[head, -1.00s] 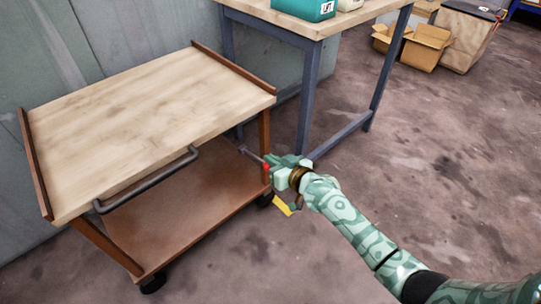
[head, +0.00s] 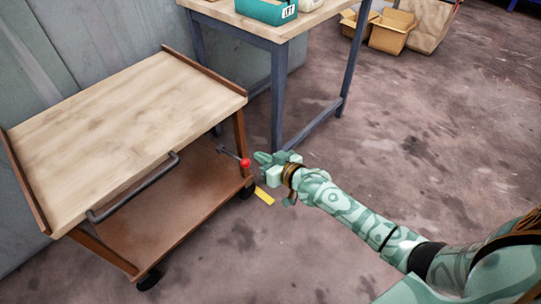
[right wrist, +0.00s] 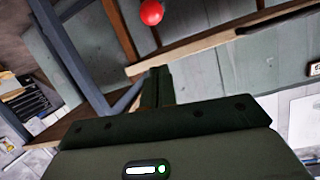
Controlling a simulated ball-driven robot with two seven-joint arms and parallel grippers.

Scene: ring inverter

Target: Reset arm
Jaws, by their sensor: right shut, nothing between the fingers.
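My right gripper (head: 264,158) is shut and empty. In the head view it is at the right end of the cart (head: 130,120), just right of a red ball knob (head: 245,163) on a thin rod, with a small gap between them. The red knob also shows in the right wrist view (right wrist: 151,12), beyond the closed fingers (right wrist: 158,88). My right arm comes in from the lower right. My left gripper is not in view.
The cart has a wooden top, a lower shelf (head: 190,205), a grey handle bar (head: 135,188) and casters. A yellow piece (head: 264,196) is beside its right end. A table (head: 278,100) with a teal bin (head: 266,10) stands behind. Cardboard boxes (head: 390,33) lie at the back. Floor on the right is clear.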

